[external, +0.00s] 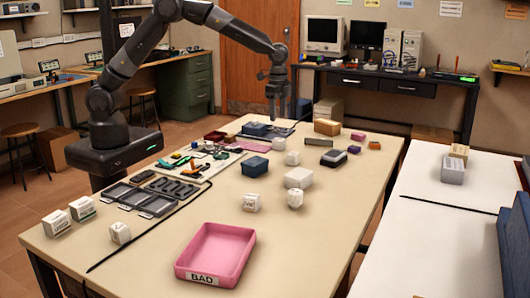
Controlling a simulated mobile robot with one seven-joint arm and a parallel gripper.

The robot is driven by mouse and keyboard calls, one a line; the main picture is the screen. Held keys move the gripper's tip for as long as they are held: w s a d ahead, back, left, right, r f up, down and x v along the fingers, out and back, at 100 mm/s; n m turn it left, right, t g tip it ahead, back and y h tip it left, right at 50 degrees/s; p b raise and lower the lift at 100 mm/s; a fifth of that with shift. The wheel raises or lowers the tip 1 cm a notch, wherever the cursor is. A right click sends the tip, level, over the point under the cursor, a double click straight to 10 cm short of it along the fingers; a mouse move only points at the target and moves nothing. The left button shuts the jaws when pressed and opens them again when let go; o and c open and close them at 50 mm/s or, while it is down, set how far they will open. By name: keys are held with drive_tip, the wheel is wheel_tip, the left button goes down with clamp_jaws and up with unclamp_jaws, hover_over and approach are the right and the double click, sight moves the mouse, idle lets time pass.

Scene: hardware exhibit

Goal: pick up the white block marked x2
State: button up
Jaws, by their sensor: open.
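Several small white blocks stand on the long table (330,235). One white block (250,202) near the middle has dark marks, too small to read for certain. Another white block (295,198) stands just right of it. Further white blocks stand at the near left, including one (120,233) by the dark cable. Two small white pieces (292,158) lie farther back. I cannot tell which block is marked x2. My gripper (277,116) is open, pointing down over the far part of the table, apart from these blocks.
A pink tray (192,274) labelled BAD sits at the near edge. A white box (298,177), a dark blue box (255,166), tools and dark trays (130,197) occupy the middle and left. Boxes stand at the far right. The near right tabletop is clear.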

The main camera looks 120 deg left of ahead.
sight(279, 139)
drive_tip(key=f, duration=1.1)
drive_tip(key=shift+w+a, duration=0.15)
drive_tip(key=shift+w, duration=0.05)
drive_tip(key=c, duration=1.1)
drive_tip(key=shift+o, duration=0.2)
